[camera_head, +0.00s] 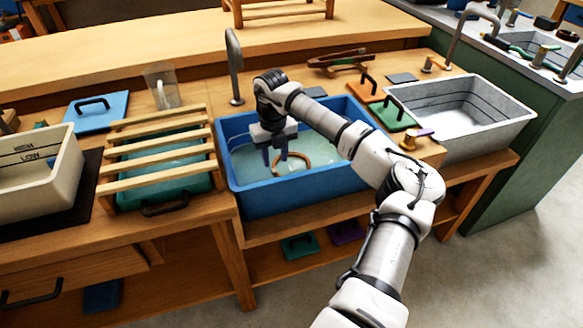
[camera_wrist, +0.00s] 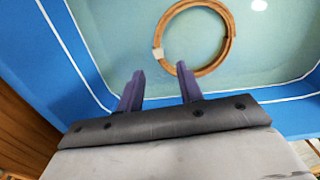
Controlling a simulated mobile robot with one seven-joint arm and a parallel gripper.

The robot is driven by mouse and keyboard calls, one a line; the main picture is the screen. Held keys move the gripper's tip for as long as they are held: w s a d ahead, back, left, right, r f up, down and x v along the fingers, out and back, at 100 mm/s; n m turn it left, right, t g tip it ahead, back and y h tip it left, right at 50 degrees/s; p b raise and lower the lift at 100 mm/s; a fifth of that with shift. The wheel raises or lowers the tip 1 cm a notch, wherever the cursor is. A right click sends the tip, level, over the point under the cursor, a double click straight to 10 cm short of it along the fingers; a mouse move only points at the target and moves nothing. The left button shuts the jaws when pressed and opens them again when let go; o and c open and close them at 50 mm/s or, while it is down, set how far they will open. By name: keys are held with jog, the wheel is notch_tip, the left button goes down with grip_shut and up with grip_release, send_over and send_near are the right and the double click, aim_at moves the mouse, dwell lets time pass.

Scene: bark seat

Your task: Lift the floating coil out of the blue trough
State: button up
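The blue trough (camera_head: 236,176) stands in the bench and holds pale green water; its blue wall also fills the left of the wrist view (camera_wrist: 60,75). The coil (camera_head: 304,158) is a brown ring in the water. In the wrist view the coil (camera_wrist: 168,28) has a pale band on its left side. My gripper (camera_head: 275,160) points down inside the trough, just left of the coil in the head view. In the wrist view its two purple fingers (camera_wrist: 160,80) are apart with nothing between them. The right fingertip appears close to the coil's near edge; I cannot tell whether they touch.
A slatted wooden rack (camera_head: 155,150) over a green tray is left of the trough. A grey metal basin (camera_head: 500,115) and green (camera_head: 393,115) and orange (camera_head: 366,88) handled boards are to the right. A clear jug (camera_head: 162,85) stands behind.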

aim_at(275, 170)
jog(key=f, duration=0.5)
jog(key=shift+w+a+f+p, duration=0.1)
jog(key=shift+w+a+p, duration=0.05)
jog(key=shift+w+p, duration=0.2)
jog(key=shift+c, duration=0.3)
grip_shut()
